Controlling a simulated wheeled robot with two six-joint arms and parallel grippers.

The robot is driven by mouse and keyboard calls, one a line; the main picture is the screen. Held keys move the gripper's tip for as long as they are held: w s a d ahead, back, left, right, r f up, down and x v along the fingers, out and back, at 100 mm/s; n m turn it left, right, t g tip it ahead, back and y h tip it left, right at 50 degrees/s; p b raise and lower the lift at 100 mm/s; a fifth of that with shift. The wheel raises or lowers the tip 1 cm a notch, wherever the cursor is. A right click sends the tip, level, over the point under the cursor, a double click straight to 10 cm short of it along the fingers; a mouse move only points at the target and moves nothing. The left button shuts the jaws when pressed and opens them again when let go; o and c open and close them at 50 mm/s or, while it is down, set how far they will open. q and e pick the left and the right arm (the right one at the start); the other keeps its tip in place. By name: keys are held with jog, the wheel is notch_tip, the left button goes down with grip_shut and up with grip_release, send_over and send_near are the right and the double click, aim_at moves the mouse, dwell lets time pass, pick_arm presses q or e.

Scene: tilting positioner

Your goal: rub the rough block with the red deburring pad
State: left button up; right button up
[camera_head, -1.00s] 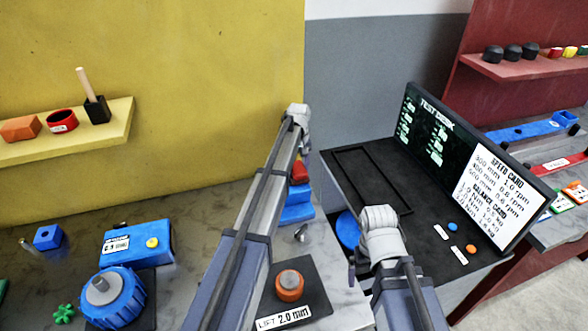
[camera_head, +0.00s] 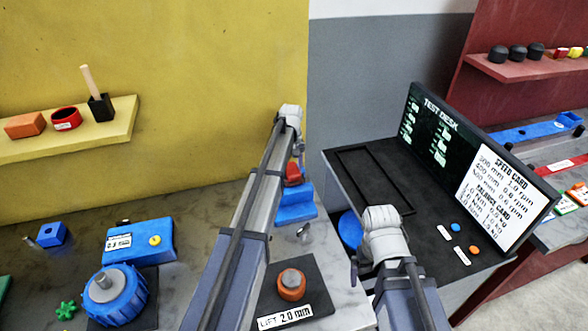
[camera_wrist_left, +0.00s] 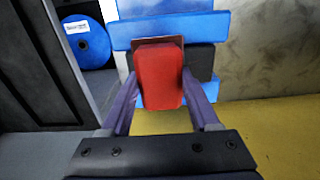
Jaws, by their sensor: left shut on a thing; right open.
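The red deburring pad (camera_wrist_left: 160,78) is held between the fingers of my left gripper (camera_wrist_left: 158,96). In the head view the pad (camera_head: 293,173) shows just beyond my left wrist, over a blue fixture (camera_head: 296,207). In the left wrist view the pad is in front of the blue fixture (camera_wrist_left: 200,25), close to a dark grey block (camera_wrist_left: 200,62), likely the rough block. The pad partly hides this block, and I cannot tell whether they touch. My right gripper (camera_head: 364,264) is mostly hidden behind its own wrist, in front of the test desk, and holds nothing visible.
A marble bench carries a dark plate with an orange button (camera_head: 292,285), a blue box (camera_head: 138,242) and a blue round unit (camera_head: 117,296). A yellow shelf (camera_head: 120,128) is at left. The test desk screen (camera_head: 430,130) stands at right.

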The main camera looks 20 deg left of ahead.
pick_arm(q)
jog(key=shift+s+a, duration=0.6)
jog(key=shift+a, duration=0.3)
jog(key=shift+s+a, duration=0.65)
jog(key=shift+a, duration=0.3)
jog(key=shift+s+a, duration=0.6)
jog(key=shift+a, duration=0.3)
jog(key=shift+r, duration=0.15)
notch_tip(320, 180, up, 6)
jog(key=p, duration=0.6)
notch_tip(320, 180, up, 3)
jog(key=p, duration=0.3)
